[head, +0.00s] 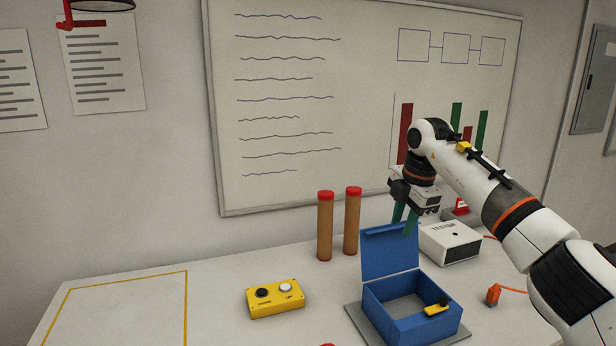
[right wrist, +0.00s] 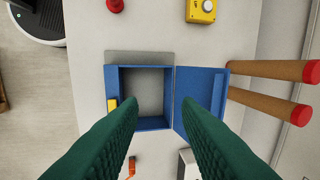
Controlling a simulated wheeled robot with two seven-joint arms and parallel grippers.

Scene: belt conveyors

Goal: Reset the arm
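My right arm comes in from the right in the head view. Its gripper (head: 404,219) is raised, with green fingers pointing down over the far side of the blue box (head: 425,328). In the right wrist view the two fingers of the right gripper (right wrist: 160,106) are spread apart with nothing between them. The box also shows there beyond the fingertips (right wrist: 150,123). Its lid (head: 390,251) stands open, and its inside looks empty. A yellow latch (head: 437,308) is on the front of the box. My left gripper is not in view.
A yellow two-button box (head: 275,299) lies left of the blue box. Two brown tubes with red caps (head: 325,230) (head: 352,225) stand behind. A white tester (head: 450,243) and an orange plug (head: 493,295) are on the right. The marked table area (head: 125,315) at left is clear.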

